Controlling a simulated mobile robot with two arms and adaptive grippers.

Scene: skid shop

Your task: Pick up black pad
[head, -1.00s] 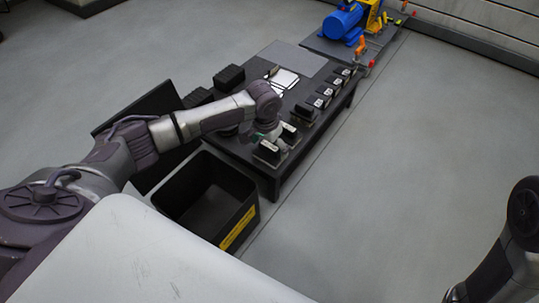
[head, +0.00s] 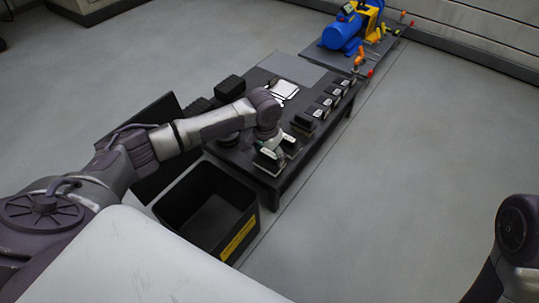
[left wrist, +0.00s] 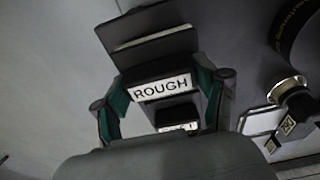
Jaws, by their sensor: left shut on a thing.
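In the left wrist view, my left gripper (left wrist: 162,92) has its green-lined fingers closed on the two sides of a black pad (left wrist: 158,71) with a white label reading ROUGH. In the head view, the left gripper (head: 271,157) is low over the near end of the dark table, where the gripper partly hides the pad. I cannot tell whether the pad is clear of the table. My right arm shows at the right edge of the head view, but its gripper is out of frame.
An open black bin (head: 238,232) with a yellow label stands beside the table (head: 272,188). Several small black blocks (head: 303,122) line the table's right edge. A white clipboard (head: 284,89) lies farther back, before a blue machine (head: 341,34). Floor to the right is clear.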

